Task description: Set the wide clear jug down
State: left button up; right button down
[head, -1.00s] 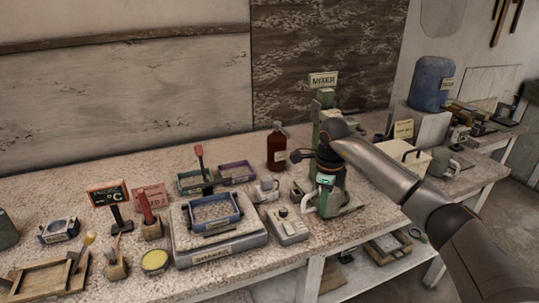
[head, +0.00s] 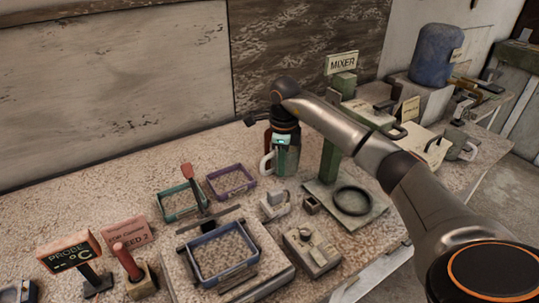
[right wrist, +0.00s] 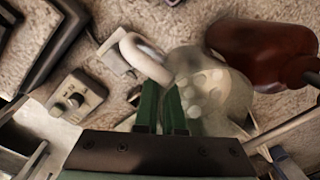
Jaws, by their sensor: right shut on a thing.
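My right gripper (head: 283,143) is shut on the pale handle (right wrist: 147,56) of the wide clear jug (right wrist: 207,85). In the head view the jug shows mainly as a white handle curve (head: 266,163) below the gripper; my wrist hides much of the rest. The jug is at the back of the speckled bench, left of the mixer column. I cannot tell whether its base touches the bench. My left gripper is not in view.
A red-brown bottle (right wrist: 262,48) stands close beside the jug. The green mixer (head: 330,158) has an empty dark ring (head: 352,200) on its base. A purple tray (head: 231,181), a teal tray (head: 179,203) and a scale with a blue tray (head: 222,255) are to the left.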

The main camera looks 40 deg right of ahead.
jog(key=shift+w, duration=0.3)
jog(key=shift+r, duration=0.1)
jog(key=shift+s, duration=0.1)
jog(key=shift+r+p, duration=0.1)
jog(key=shift+p, duration=0.25)
notch_tip(320, 180, down, 4)
jog(key=shift+f+b, duration=0.1)
jog(key=shift+b, duration=1.1)
jog(key=shift+f+b, duration=0.35)
jog(key=shift+f, duration=0.45)
